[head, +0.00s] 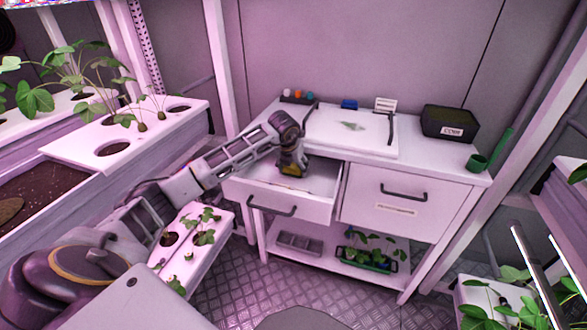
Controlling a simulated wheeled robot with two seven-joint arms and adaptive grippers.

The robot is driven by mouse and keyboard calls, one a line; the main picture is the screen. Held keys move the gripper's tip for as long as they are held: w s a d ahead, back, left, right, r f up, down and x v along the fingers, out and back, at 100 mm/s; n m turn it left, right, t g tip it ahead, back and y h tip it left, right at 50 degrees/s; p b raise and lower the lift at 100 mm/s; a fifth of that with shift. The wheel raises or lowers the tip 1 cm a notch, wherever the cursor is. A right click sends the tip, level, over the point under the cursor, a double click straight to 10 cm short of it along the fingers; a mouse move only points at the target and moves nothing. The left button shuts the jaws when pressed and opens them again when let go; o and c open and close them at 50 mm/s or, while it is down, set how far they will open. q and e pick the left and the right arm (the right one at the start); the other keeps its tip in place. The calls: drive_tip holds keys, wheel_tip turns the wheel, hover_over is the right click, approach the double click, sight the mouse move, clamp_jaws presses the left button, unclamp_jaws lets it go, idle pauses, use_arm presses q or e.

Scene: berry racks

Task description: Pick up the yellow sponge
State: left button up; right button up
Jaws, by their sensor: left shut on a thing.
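My left arm reaches across from the lower left to the cabinet. My left gripper (293,170) points down into the open left drawer (262,190) and is shut on the yellow sponge (291,171). Only a small yellow patch of the sponge shows between the dark fingers; the rest is hidden. I cannot tell whether the sponge touches the drawer floor. My right gripper is not in view.
The right drawer (396,197) is closed. A green planter (366,262) sits on the lower shelf. Planted racks (75,148) stand on the left.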

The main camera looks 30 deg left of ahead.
use_arm(q)
drive_tip(key=shift+r, duration=0.5)
drive_tip(key=shift+s, duration=0.15)
drive_tip(key=shift+s+d, duration=0.1)
drive_tip(key=shift+s, duration=0.15)
drive_tip(key=shift+s+d, duration=0.2)
drive_tip(key=shift+s, duration=0.6)
drive_tip(key=shift+s+d, duration=0.15)
drive_tip(key=shift+s, duration=0.6)
wheel_tip(320, 180, up, 14)
drive_tip(key=p, duration=0.2)
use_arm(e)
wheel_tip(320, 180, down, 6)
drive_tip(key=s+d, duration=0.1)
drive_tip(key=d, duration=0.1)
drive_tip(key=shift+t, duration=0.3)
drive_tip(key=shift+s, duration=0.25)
